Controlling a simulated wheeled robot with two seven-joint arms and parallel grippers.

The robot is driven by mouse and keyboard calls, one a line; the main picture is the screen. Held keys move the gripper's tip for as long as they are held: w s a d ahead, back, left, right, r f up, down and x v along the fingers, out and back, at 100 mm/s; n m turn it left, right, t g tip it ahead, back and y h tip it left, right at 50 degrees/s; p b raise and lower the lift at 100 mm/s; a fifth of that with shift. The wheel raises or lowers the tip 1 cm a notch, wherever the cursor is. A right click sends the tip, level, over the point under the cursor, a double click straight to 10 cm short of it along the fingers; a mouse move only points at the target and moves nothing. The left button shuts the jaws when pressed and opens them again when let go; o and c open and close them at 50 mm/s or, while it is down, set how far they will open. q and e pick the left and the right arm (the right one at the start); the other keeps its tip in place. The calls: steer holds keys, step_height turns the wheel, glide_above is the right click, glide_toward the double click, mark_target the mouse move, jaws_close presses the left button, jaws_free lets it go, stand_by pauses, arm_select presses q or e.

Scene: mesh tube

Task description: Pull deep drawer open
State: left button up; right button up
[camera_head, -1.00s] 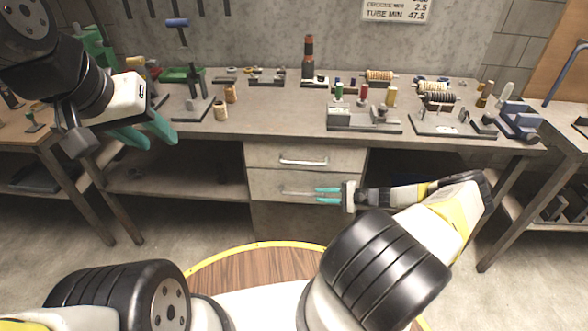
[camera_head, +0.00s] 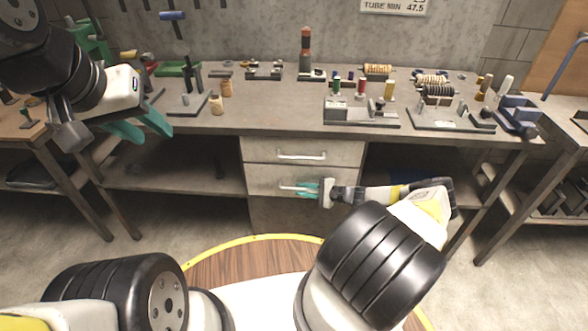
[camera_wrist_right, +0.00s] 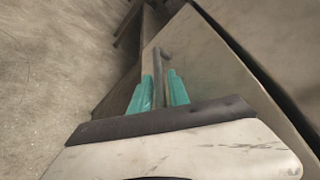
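The drawer unit under the bench has a top drawer (camera_head: 268,150) with a bar handle (camera_head: 301,155). Below it is another drawer front (camera_head: 262,180) with its own bar handle (camera_head: 286,188). Both fronts look closed. My right gripper (camera_head: 308,189) is at the lower handle, covering its right part. In the right wrist view, this handle (camera_wrist_right: 160,62) runs between the two teal fingers (camera_wrist_right: 160,90), very close to both; whether they press on it is unclear. My left gripper (camera_head: 141,128) is open and empty, raised at the bench's left front.
The bench top (camera_head: 270,115) carries several fixtures, spools and small parts. Open shelves lie on both sides of the drawer unit, the left shelf (camera_head: 175,178) mostly bare. A round wooden top with a yellow rim (camera_head: 250,238) is in front. Floor shows between it and the drawers.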

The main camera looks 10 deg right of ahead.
jaws_close()
stand_by(1.4)
